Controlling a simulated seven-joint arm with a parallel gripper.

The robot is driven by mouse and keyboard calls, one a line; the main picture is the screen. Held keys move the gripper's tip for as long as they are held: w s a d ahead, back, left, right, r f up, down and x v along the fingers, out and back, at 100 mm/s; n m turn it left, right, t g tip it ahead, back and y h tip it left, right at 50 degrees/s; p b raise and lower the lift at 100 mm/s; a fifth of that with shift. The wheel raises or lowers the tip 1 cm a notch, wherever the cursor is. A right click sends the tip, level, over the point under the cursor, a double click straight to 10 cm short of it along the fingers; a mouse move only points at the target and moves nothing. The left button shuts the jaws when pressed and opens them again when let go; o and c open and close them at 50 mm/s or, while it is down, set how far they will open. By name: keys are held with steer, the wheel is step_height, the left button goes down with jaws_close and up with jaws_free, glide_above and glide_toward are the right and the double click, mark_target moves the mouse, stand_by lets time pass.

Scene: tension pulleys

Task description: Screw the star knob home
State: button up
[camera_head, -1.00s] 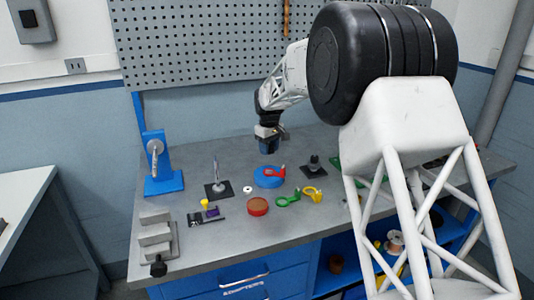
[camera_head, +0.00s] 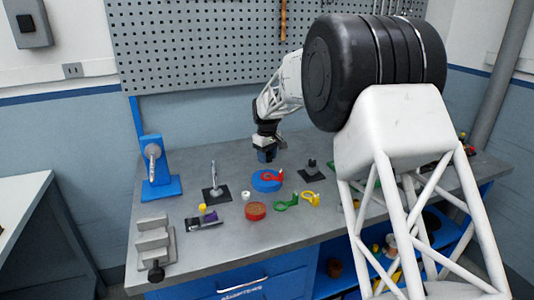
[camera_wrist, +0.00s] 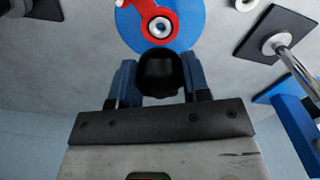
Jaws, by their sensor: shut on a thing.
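My gripper (camera_head: 266,157) is above the bench, just behind the blue disc (camera_head: 267,186) in the head view. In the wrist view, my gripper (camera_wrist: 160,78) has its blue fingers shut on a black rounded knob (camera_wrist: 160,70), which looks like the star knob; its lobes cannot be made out. The blue disc (camera_wrist: 185,40) lies just beyond the knob. A red arm (camera_wrist: 139,24) lies on the disc, with a light ring around a dark centre. The knob overlaps the disc's near edge in this view; I cannot tell the height gap.
A black plate with an upright metal rod (camera_head: 213,175) and a blue stand (camera_head: 160,185) are left. A black plate with a post (camera_head: 312,165) is right. A red round part (camera_head: 256,210), green (camera_head: 287,202) and yellow (camera_head: 311,198) pieces lie in front.

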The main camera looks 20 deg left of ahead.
mark_target(267, 178)
steer(key=shift+f, duration=2.5)
steer(key=shift+f, duration=0.8)
stand_by(0.9)
steer(key=m, duration=0.8)
steer(key=shift+m, duration=0.4)
steer(key=m, duration=0.8)
stand_by(0.4)
